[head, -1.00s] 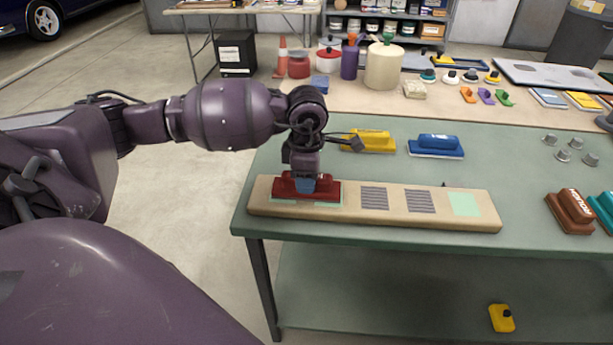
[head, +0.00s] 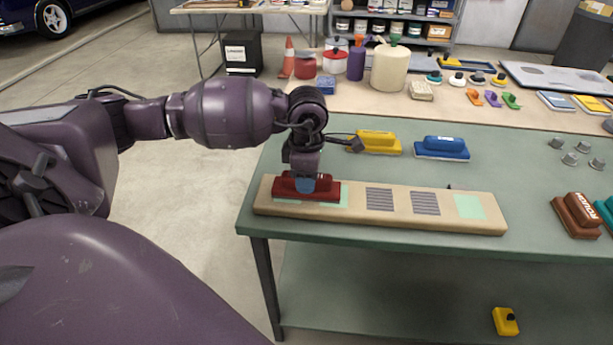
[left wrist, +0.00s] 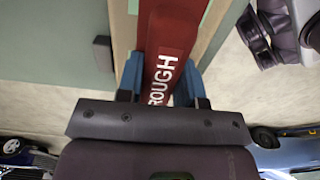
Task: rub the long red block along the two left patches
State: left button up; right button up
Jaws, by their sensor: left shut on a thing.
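The long red block (head: 306,190) lies on the left end of a tan board (head: 380,221) on the green table. My left gripper (head: 306,184) is shut on its grip from above. In the left wrist view the block (left wrist: 172,35) shows the word ROUGH between my blue fingertips (left wrist: 160,85). The block covers most of the left patches; pale green strips show at its front edge (head: 287,202) and right end (head: 344,199). Further right are two dark striped patches (head: 380,199) (head: 425,202) and a pale green patch (head: 469,206). My right gripper is out of view.
A yellow block (head: 378,143) and a blue block (head: 442,148) stand behind the board. A brown block (head: 577,214) and several grey knobs (head: 570,159) are to the right. Bottles and a cream container (head: 389,68) stand further back.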

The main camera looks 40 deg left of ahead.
pick_arm(q)
jog(key=shift+w+d+f, duration=0.15)
jog(key=shift+w+d, duration=0.1)
jog(key=shift+d, duration=0.2)
jog(key=shift+w+d, duration=0.15)
jog(key=shift+d, duration=0.1)
jog(key=shift+w+d, duration=0.3)
jog(key=shift+d, duration=0.15)
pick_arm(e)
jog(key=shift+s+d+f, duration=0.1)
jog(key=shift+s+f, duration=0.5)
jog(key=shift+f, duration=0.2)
pick_arm(q)
jog(key=shift+a, duration=0.1)
jog(key=shift+s+a, duration=0.3)
jog(key=shift+a, duration=0.1)
jog(key=shift+s+a, duration=0.15)
jog(key=shift+a, duration=0.1)
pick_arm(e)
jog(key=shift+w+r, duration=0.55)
